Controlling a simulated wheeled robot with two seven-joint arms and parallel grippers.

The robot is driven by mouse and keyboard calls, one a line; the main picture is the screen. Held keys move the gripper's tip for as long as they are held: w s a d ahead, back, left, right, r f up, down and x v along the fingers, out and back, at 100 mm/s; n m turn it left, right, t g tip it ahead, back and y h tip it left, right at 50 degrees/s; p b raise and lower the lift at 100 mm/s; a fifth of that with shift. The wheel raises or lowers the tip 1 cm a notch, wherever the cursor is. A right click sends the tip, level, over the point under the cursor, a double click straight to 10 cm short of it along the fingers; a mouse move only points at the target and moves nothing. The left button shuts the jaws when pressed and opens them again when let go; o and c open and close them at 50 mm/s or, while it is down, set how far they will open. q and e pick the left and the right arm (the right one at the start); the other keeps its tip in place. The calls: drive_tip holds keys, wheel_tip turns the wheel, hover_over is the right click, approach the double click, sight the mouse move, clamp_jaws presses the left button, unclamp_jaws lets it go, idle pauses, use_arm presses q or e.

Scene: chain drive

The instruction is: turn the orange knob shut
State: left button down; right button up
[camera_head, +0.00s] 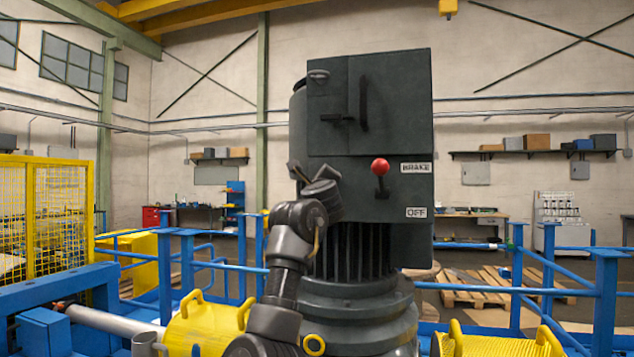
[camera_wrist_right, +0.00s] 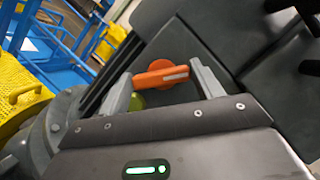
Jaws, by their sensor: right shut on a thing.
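The orange knob (camera_wrist_right: 162,74), with a bar-shaped handle and a pale mark near one end, sits on the dark side of the machine in the right wrist view. My right gripper (camera_wrist_right: 160,70) is shut on it, with one grey finger at each end of the bar. The bar looks slightly tilted in that picture. In the head view the knob is hidden; one of my arms rises at the left side of the dark machine (camera_head: 400,250). My left gripper is not seen.
Part of a yellow-green round thing (camera_wrist_right: 137,102) shows below the knob. Yellow covers (camera_head: 212,325) and blue rails (camera_head: 545,275) surround the machine.

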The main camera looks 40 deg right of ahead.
drive_tip(key=shift+r+n+g+y+p, duration=0.1)
drive_tip(key=shift+n+g+y+p, duration=0.4)
drive_tip(key=shift+n+p, duration=0.95)
drive_tip(key=shift+r+n+g+y+p, duration=0.1)
drive_tip(key=shift+n+g+y+p, duration=0.4)
drive_tip(key=shift+n, duration=1.65)
drive_tip(key=shift+f, duration=0.1)
drive_tip(key=o, duration=1)
drive_tip(key=b+v, duration=0.5)
drive_tip(key=v, duration=0.5)
drive_tip(key=shift+s+f, duration=0.15)
drive_tip(key=shift+s, duration=0.35)
